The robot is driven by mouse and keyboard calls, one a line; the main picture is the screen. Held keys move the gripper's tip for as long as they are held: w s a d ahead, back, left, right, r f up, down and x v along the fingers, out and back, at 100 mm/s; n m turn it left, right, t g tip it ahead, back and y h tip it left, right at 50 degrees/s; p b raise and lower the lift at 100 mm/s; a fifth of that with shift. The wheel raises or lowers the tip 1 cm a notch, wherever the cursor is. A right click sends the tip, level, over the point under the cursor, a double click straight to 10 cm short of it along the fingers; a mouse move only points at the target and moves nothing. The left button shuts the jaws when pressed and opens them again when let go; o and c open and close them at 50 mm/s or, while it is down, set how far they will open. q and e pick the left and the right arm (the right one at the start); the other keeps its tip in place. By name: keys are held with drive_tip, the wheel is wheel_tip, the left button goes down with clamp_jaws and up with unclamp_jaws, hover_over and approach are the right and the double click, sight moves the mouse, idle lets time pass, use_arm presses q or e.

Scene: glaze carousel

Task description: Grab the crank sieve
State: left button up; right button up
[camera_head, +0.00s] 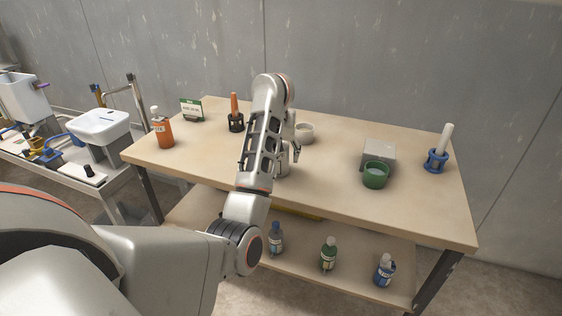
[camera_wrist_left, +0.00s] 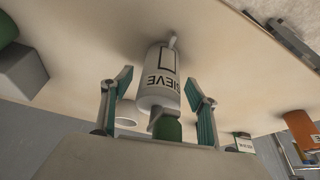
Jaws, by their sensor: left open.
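The crank sieve (camera_wrist_left: 158,78) is a white-grey cylinder with "SIEVE" printed on its side and a small grey crank piece at an end. In the wrist view it lies between my two teal-padded fingers, with a gap on each side. In the head view the sieve (camera_head: 282,162) stands on the table, partly hidden behind my left arm. My left gripper (camera_wrist_left: 158,88) is open around or just short of it; the exact depth is hard to tell. In the head view the left gripper (camera_head: 291,146) is mostly hidden by its own arm. My right gripper is not in view.
A white bowl (camera_head: 305,134) stands close behind the sieve. A holder with an orange stick (camera_head: 236,122) and an orange bottle (camera_head: 164,132) are left. A grey block (camera_head: 379,151), green cup (camera_head: 375,176) and blue holder (camera_head: 436,162) are right. Several bottles stand on the lower shelf.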

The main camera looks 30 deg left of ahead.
use_arm(q)
drive_tip(key=shift+r, duration=0.1)
drive_tip(key=c, duration=1.3)
